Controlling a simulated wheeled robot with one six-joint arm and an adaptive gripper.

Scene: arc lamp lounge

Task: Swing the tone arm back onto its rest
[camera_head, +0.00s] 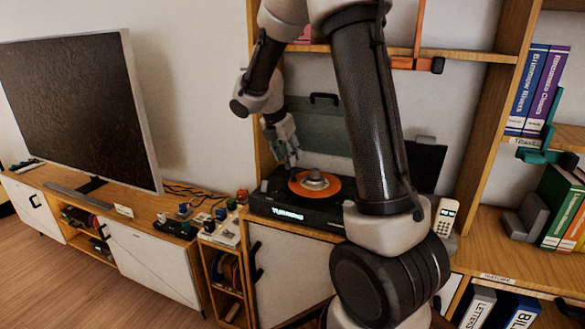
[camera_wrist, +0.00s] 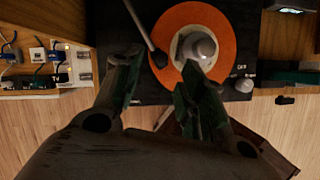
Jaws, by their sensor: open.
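The black record player (camera_head: 283,207) stands on the cabinet top with an orange record (camera_head: 345,193) on it. In the wrist view the record (camera_wrist: 226,46) has a grey knob-like piece (camera_wrist: 198,48) at its centre. The thin grey tone arm (camera_wrist: 138,22) runs down from the top edge, and its dark head (camera_wrist: 159,59) is at the record's left edge. My gripper (camera_head: 292,160) is over the left part of the player. In the wrist view my gripper (camera_wrist: 163,75) is open, with the tone arm's head appearing between the fingertips; contact cannot be told. The tone arm cannot be made out in the head view.
The player's raised lid (camera_head: 320,125) stands behind it. Switches and small blocks (camera_head: 222,228) crowd the left. Shelves with books (camera_head: 525,90) rise at right; a television (camera_head: 80,110) stands far left.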

